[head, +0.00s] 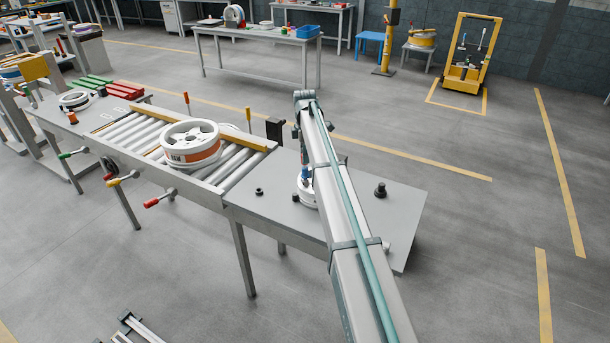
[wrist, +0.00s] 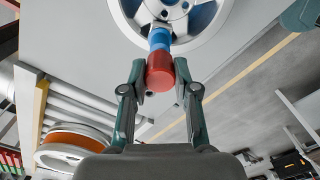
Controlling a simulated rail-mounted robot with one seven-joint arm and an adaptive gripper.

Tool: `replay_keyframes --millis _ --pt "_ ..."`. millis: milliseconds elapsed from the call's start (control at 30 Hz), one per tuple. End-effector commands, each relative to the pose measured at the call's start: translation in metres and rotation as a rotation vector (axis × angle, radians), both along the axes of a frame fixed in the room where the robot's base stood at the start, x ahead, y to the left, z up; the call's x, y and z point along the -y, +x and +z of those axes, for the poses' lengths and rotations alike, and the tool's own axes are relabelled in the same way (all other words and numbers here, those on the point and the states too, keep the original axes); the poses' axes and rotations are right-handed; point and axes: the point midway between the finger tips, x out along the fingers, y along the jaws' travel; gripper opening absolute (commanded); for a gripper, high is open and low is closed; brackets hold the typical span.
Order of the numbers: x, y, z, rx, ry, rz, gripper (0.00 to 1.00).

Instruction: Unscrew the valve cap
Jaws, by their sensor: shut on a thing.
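In the wrist view the valve cap (wrist: 160,74) looks like a short red cylinder. It sits in line with a blue stem (wrist: 159,40) that meets a white wheel (wrist: 205,30) at the top of the picture. My gripper (wrist: 160,68) has one finger on each side of the red cap and is shut on it. In the head view the wheel (head: 307,196) shows only in part on the grey table, behind my arm. My arm hides the gripper and most of the cap there.
A white and orange wheel (head: 191,146) lies on the roller conveyor (head: 237,177) to the left. Small black knobs (head: 380,190) stand on the grey table (head: 275,222). Levers with coloured handles (head: 160,198) stick out at the conveyor's front. The floor to the right is open.

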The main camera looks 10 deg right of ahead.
Motion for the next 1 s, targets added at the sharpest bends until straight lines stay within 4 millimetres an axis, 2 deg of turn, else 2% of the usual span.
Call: replay_keyframes --millis 533,1000 --pt "0.000 0.000 0.008 0.000 0.000 0.000 0.00" --pt "0.000 0.000 0.033 0.000 0.000 0.000 0.00"
